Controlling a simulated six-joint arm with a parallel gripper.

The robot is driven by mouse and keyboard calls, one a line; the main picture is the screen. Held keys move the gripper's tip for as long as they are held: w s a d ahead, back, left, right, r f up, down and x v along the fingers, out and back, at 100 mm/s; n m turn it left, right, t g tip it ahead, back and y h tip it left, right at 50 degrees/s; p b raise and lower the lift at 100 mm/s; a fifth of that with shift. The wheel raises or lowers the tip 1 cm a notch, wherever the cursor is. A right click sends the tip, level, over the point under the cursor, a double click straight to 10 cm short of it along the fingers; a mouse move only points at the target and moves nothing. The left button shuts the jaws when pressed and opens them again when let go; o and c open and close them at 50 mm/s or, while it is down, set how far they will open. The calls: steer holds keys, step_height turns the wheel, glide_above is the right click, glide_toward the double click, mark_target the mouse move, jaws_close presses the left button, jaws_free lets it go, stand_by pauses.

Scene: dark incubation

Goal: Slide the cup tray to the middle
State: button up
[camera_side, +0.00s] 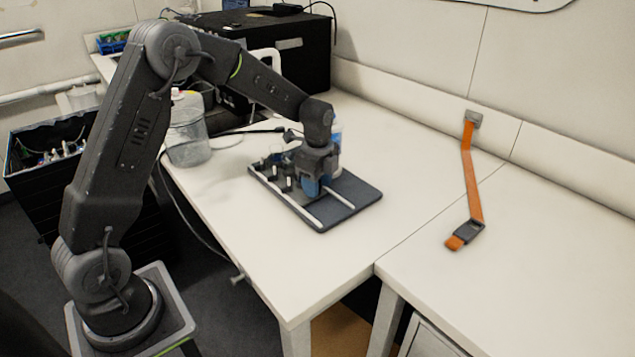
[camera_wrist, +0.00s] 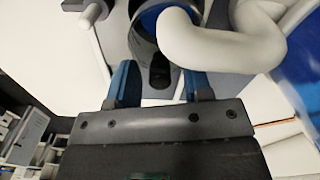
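The cup tray (camera_side: 347,205) is a flat dark board with pale rails on the white table. Small dark upright fittings (camera_side: 288,180) stand on its left part. My gripper (camera_side: 318,186) points down low over the middle of the tray; whether it touches is unclear. In the wrist view its two blue fingers (camera_wrist: 160,85) are apart, with a gap between them. A dark round-mouthed object (camera_wrist: 160,68) shows beyond and between the fingertips. A thick white curved piece (camera_wrist: 210,40) lies close to the right finger. My gripper hides part of the tray in the side view.
A blue and white item (camera_side: 336,150) stands behind my gripper. A translucent container (camera_side: 188,140) and a cable are at the left. A black box (camera_side: 290,60) stands at the back. An orange strap (camera_side: 472,185) lies at the right. The table front is clear.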

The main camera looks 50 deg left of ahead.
jaws_close()
stand_by(0.3)
steer(key=d, duration=0.5)
steer(key=shift+o, duration=0.2)
jaws_free()
steer(key=shift+a, duration=0.1)
steer(key=shift+r, duration=0.1)
step_height(320, 180, up, 14)
stand_by(0.4)
